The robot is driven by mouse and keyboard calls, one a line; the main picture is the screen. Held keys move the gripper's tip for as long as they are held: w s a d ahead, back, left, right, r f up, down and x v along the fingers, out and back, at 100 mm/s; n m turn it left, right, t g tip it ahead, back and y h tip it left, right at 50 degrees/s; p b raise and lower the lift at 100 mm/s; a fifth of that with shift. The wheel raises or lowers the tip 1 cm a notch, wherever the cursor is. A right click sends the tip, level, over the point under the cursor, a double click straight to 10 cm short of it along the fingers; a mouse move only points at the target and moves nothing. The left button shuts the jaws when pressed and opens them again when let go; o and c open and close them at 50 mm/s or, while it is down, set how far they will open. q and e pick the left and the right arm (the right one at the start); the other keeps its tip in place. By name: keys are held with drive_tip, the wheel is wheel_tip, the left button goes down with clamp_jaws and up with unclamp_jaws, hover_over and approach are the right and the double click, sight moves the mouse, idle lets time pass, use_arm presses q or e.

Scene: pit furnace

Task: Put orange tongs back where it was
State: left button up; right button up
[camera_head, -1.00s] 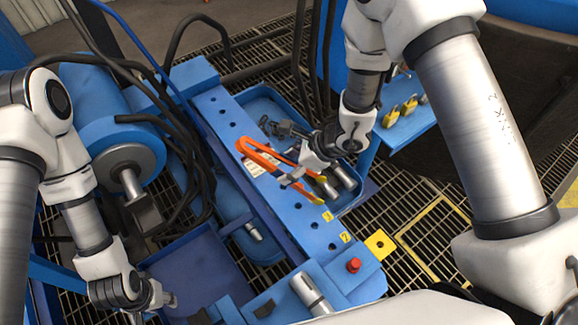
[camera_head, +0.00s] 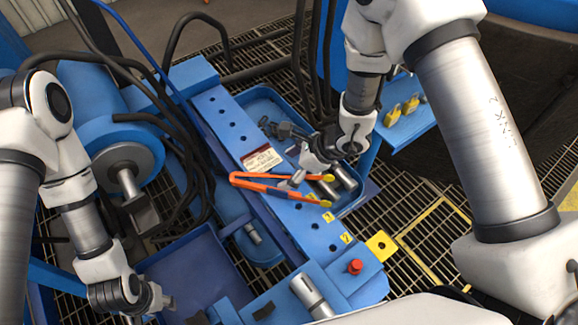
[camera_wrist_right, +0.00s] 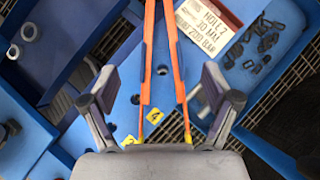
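The orange tongs (camera_head: 265,184) lie over the blue beam (camera_head: 222,122) with yellow tips beside my right gripper. Their closed end points left, past the beam's edge. In the right wrist view the two orange legs (camera_wrist_right: 147,75) run between my right gripper's fingers (camera_wrist_right: 158,95), which are wide apart with a gap on both sides. My right gripper (camera_head: 298,178) is open, just above the tongs in the head view. Whether the tongs rest flat on the beam is hard to tell. My left gripper (camera_head: 166,302) is low on the left, away from the tongs; its fingers are too small to read.
A printed card (camera_head: 262,158) reading "HOLE 2" lies on the beam, which has holes and yellow number tags. A blue tray (camera_head: 262,98) with dark parts is behind my right gripper. A red button (camera_head: 355,267) stands at the front. Black hoses hang on the left.

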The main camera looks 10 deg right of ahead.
drive_tip(key=p+v, duration=0.2)
drive_tip(key=v, duration=1.1)
drive_tip(key=shift+w+a+r, duration=0.2)
drive_tip(key=shift+a, duration=0.1)
